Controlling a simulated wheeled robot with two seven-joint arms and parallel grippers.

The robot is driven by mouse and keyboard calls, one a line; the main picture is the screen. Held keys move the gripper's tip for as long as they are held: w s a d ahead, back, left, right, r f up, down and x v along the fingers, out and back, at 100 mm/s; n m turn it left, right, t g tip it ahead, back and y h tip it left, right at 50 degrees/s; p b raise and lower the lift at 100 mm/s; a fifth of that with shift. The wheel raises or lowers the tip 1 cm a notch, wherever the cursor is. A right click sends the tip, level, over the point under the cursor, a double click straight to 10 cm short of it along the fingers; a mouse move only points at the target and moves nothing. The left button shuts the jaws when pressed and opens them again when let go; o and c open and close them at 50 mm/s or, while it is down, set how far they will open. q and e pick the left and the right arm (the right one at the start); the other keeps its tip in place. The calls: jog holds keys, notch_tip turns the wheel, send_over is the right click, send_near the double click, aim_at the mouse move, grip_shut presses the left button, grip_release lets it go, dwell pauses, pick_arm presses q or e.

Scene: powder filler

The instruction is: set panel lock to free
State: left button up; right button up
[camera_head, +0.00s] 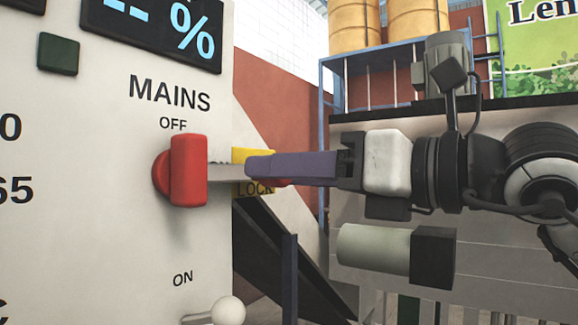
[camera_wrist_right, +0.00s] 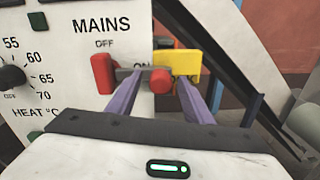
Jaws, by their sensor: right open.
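The panel lock shows as a yellow plate (camera_head: 255,189) marked LOCK at the right edge of the white panel, largely hidden behind my right gripper in the head view. In the right wrist view the yellow plate (camera_wrist_right: 191,64) stands beside a round red knob (camera_wrist_right: 161,82). My right gripper (camera_head: 252,167) reaches in from the right with purple fingers. It also shows in the wrist view (camera_wrist_right: 161,72), open, one finger on each side of the red knob. I cannot tell whether either finger touches it. My left gripper is not in view.
A white ball knob (camera_head: 228,311) is lower down. A dark sloping chute (camera_head: 285,255) and a blue post (camera_head: 289,280) stand below my gripper.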

jog(key=shift+c, duration=0.4)
grip_shut()
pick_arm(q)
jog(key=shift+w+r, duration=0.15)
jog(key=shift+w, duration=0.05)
pick_arm(e)
jog(key=shift+w+d, duration=0.5)
jog(key=shift+w, duration=0.2)
jog(key=shift+w+d, duration=0.5)
jog(key=shift+w, duration=0.2)
jog(key=shift+o, duration=0.4)
grip_release()
jog(key=shift+w, duration=0.1)
pick_arm(q)
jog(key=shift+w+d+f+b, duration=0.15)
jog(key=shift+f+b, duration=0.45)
jog(key=shift+b, duration=0.45)
pick_arm(e)
jog(key=v, duration=1)
jog(key=shift+d, duration=0.15)
